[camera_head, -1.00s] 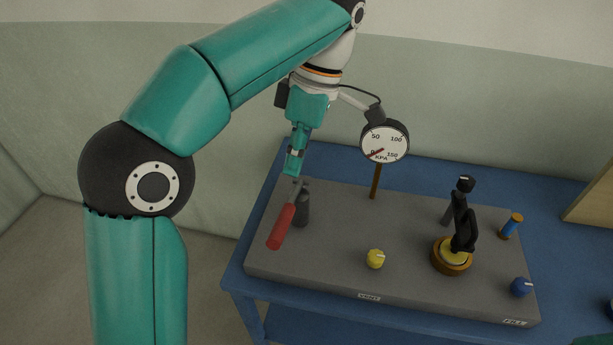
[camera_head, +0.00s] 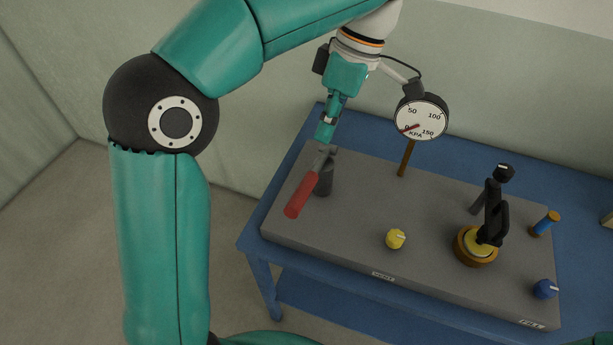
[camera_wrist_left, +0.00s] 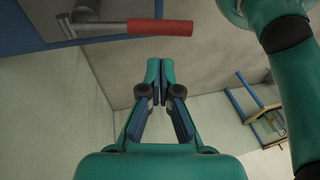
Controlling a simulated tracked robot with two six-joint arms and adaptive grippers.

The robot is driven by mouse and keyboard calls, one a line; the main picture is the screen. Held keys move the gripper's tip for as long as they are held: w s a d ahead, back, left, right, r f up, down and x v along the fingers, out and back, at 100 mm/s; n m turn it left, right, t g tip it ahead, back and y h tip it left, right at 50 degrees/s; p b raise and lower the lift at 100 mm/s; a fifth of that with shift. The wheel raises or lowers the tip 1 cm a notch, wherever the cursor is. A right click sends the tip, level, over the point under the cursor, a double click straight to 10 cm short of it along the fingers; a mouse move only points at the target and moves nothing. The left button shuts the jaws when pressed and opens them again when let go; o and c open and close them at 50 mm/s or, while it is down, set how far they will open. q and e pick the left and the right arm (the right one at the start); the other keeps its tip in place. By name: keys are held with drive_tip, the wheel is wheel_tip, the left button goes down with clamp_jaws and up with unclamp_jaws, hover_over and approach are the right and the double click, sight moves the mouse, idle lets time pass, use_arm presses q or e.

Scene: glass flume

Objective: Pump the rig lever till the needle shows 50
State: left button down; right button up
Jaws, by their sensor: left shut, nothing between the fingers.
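The rig lever has a red grip (camera_head: 301,195) and a grey arm, and slants down to the left from a dark grey post (camera_head: 325,180) on the rig's left. In the left wrist view its red grip (camera_wrist_left: 160,27) lies crosswise beyond the fingertips, with a gap. The round white gauge (camera_head: 421,118) stands on a brown stem; its red needle points lower left, near 0. My left gripper (camera_head: 323,138) is shut and empty, behind the lever near its post; its closed fingertips (camera_wrist_left: 159,65) show in the wrist view. My right gripper is out of view.
The grey rig slab (camera_head: 345,240) sits on a blue table (camera_head: 262,262). It carries a yellow knob (camera_head: 396,239) by a VENT label, a black jointed fixture (camera_head: 494,210) on a brass base, a blue knob (camera_head: 545,289) and a blue-and-orange cylinder (camera_head: 546,223). Floor is clear at left.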

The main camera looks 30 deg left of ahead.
sight(303, 188)
use_arm(q)
drive_tip(key=x, duration=1.1)
drive_tip(key=shift+s+f, duration=0.1)
